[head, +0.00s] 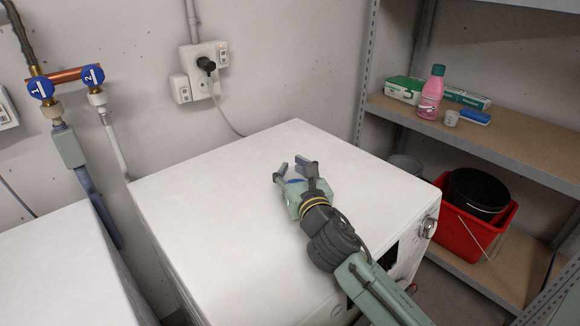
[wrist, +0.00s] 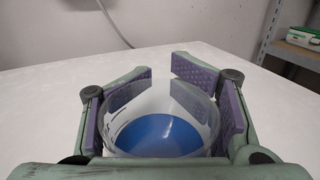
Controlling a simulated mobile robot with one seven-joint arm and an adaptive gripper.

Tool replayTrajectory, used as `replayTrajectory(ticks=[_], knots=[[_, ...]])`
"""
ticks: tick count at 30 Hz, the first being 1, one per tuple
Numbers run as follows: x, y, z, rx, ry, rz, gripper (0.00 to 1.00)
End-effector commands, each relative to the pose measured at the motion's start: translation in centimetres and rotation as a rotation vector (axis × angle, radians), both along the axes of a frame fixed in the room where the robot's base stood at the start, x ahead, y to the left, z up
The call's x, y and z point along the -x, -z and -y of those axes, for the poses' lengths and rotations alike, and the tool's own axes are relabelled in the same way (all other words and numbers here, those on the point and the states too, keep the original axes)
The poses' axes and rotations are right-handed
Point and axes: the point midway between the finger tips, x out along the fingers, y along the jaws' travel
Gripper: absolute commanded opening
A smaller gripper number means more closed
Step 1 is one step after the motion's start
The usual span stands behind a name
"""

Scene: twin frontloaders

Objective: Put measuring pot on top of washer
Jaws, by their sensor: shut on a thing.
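The measuring pot (wrist: 158,133), a clear round cup with dark marks on its side and blue inside, sits between the fingers of my gripper (wrist: 160,80) in the wrist view. My gripper is shut on it, with a purple pad along each side. In the head view my gripper (head: 292,172) is over the white top of the right-hand washer (head: 220,200), right of its middle. I cannot tell whether the pot's base touches the washer top.
A second white machine (head: 60,270) stands at the left. A shelf (head: 510,150) at the right holds a pink bottle (head: 431,95), a small grey cup (head: 451,118) and boxes. A red bucket (head: 465,230) stands below. The washer top around my gripper is clear.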

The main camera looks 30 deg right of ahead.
Motion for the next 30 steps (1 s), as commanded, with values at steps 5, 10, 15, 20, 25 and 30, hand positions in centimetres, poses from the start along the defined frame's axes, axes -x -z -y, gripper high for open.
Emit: replayTrajectory(ticks=[5,10,15,20,25,30], knots=[[-0.03,0.35,0.01,0.001,0.000,0.000,0.12],[-0.04,0.20,0.01,0.000,0.000,-0.001,0.52],[-0.04,0.20,0.01,0.000,0.000,-0.001,0.63],[-0.05,0.19,0.01,0.000,0.000,0.000,0.72],[-0.05,0.19,0.01,0.000,0.000,0.000,0.72],[-0.04,0.17,0.02,0.000,0.000,0.000,0.72]])
